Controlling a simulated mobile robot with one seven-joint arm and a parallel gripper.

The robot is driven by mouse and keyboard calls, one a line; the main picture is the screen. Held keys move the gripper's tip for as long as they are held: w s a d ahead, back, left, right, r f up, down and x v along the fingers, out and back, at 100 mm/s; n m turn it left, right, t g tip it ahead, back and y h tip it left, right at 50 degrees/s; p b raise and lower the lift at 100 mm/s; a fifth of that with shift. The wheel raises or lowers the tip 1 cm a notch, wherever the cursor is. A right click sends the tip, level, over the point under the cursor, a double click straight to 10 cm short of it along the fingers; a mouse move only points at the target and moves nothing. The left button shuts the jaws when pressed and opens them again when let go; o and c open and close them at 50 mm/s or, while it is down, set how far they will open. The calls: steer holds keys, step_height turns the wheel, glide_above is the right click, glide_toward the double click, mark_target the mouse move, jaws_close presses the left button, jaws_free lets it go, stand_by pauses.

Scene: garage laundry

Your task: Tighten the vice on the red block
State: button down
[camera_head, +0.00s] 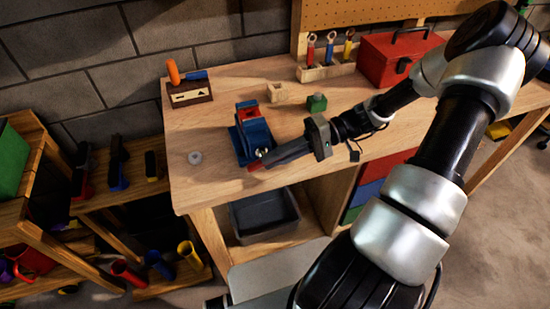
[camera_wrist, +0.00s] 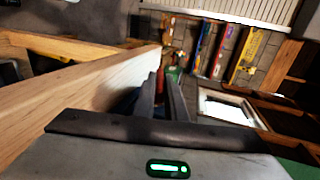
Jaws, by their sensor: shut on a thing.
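The blue vice (camera_head: 255,139) stands near the left end of the wooden workbench. The red block (camera_head: 249,113) shows at the top of the vice, among its blue jaws; whether any gap is left beside it I cannot tell. My gripper (camera_head: 257,164) reaches in from the right, low at the front of the vice. It is shut on the vice handle (camera_head: 262,153), which is mostly hidden by the fingers. In the wrist view my dark fingers (camera_wrist: 162,92) are close together, and what lies between them is hard to make out.
A grey bin (camera_head: 264,216) sits below. The front left benchtop is clear.

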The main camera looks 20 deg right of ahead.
steer(key=shift+s+f, duration=0.1)
steer(key=shift+s, duration=0.05)
steer(key=c, duration=1.8)
jaws_free()
steer(key=v, duration=1.7)
steer(key=shift+d+b, duration=0.2)
steer(key=shift+b, duration=0.2)
steer(key=shift+o, duration=0.2)
